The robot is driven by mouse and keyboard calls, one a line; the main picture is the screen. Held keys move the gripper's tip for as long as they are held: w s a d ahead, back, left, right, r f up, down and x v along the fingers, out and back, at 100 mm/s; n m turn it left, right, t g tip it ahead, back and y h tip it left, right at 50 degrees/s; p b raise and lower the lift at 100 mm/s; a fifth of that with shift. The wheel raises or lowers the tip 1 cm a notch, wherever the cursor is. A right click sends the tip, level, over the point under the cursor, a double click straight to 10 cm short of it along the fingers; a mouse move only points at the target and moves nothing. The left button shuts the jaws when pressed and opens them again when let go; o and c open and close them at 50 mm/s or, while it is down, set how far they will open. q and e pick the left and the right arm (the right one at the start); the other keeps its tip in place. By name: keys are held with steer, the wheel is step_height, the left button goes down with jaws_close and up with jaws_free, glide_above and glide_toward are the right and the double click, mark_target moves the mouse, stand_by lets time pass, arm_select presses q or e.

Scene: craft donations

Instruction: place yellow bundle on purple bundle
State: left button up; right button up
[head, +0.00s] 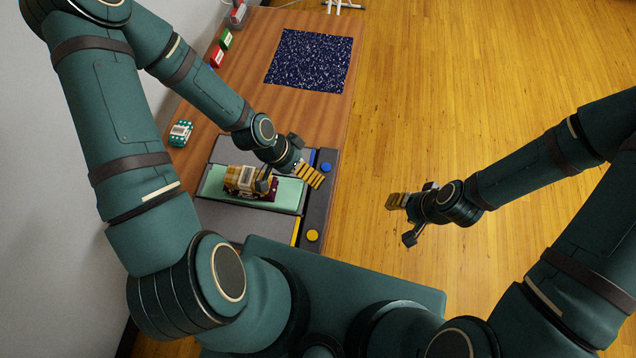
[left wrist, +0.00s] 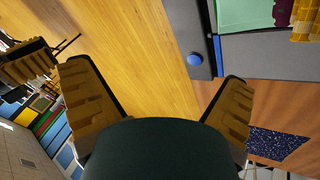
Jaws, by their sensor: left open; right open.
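The yellow bundle (head: 237,177), with a pale band, sits on the green mat area and appears to rest on top of the purple bundle (head: 262,192), which shows at its right and front edges. In the left wrist view the purple bundle (left wrist: 283,11) and the yellow bundle (left wrist: 304,22) are cut off at the top right corner. My left gripper (head: 288,180) is open and empty, just right of the bundles, and partly hides them; its spread fingers show in the left wrist view (left wrist: 158,76). My right gripper (head: 403,219) is open and empty over the floor.
The green mat (head: 291,196) lies on a grey station with a blue button (head: 326,167) and a yellow button (head: 312,235). A teal-and-white bundle (head: 181,132) is at the left. Green (head: 226,39) and red (head: 216,56) items stand behind. A dark speckled mat (head: 310,60) lies clear.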

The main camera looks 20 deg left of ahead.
arm_select(q)
steer(key=d+n, duration=0.1)
steer(key=n, duration=0.1)
steer(key=s+d+n+y, duration=0.1)
steer(key=d+n, duration=0.1)
steer(key=s+d+f+n, duration=0.1)
steer(key=n, duration=0.2)
steer(key=shift+d+t+y, duration=0.3)
steer(key=shift+y, duration=0.1)
steer(key=f+b, duration=0.6)
steer(key=f, duration=0.1)
steer(key=f+b, duration=0.4)
steer(key=shift+s+d, duration=0.2)
steer(key=shift+s, duration=0.05)
steer(key=shift+r, duration=0.2)
